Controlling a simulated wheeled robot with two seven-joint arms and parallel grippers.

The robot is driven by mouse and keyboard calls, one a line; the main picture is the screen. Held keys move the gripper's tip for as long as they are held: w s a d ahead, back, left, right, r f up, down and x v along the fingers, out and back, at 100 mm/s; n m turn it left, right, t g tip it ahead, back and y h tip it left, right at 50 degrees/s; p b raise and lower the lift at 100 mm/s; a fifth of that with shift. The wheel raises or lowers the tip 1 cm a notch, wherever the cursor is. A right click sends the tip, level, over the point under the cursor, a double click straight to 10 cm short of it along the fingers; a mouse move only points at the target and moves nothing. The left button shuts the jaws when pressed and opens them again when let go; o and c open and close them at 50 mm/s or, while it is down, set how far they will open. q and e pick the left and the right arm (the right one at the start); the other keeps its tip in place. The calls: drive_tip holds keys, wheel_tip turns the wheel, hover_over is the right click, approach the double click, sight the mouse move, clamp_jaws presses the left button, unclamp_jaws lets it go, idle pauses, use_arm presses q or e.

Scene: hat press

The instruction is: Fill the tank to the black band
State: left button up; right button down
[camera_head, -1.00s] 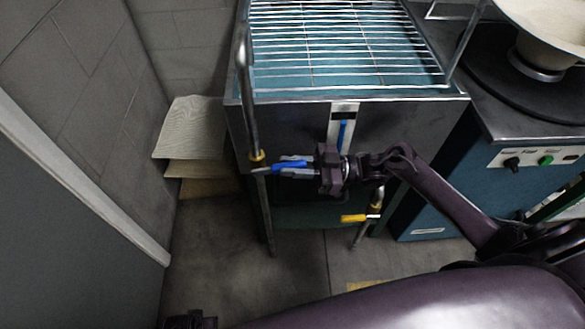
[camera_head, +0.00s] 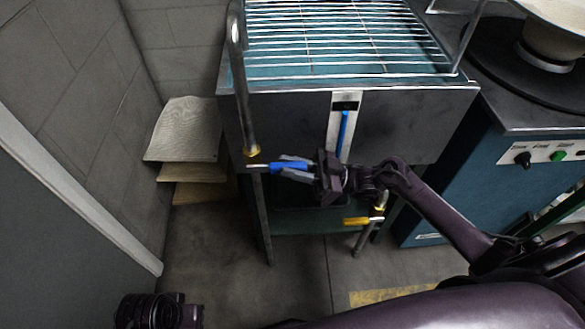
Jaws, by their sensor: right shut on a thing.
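The steel tank (camera_head: 400,120) stands at centre under a wire grid. On its front is a white level gauge (camera_head: 334,130) with a black band (camera_head: 345,106) near the top. The gauge's blue column (camera_head: 344,135) reaches to about the lower edge of the band. The blue-handled valve (camera_head: 288,168) is at the foot of the upright pipe on the left. My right gripper (camera_head: 295,170) is shut on the blue handle, its fingers partly covering it. My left gripper (camera_head: 155,311) is at the lower left edge; its fingers cannot be made out.
A yellow-handled valve (camera_head: 356,221) is below the tank, close under my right arm. Stacked pale sheets (camera_head: 186,130) are left of the tank. A blue-green machine (camera_head: 450,185) with knobs stands to the right. Floor is clear in front.

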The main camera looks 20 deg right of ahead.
drive_tip(key=c, duration=1.3)
unclamp_jaws()
drive_tip(key=shift+s+d+f, duration=0.1)
drive_tip(key=shift+d+f, duration=0.25)
drive_tip(key=shift+d, duration=0.05)
use_arm(q)
drive_tip(key=shift+w+d+f+m+t+h+b, duration=0.2)
drive_tip(key=shift+w+d+f+t+b, duration=0.1)
drive_tip(key=shift+d+t+b, duration=0.25)
drive_tip(key=shift+w+d+f+m+t+h+b, duration=0.15)
drive_tip(key=shift+w+d+t+h+b, duration=0.1)
drive_tip(key=shift+d+b, duration=0.35)
use_arm(e)
drive_tip(key=v, duration=0.7)
drive_tip(key=shift+r, duration=0.15)
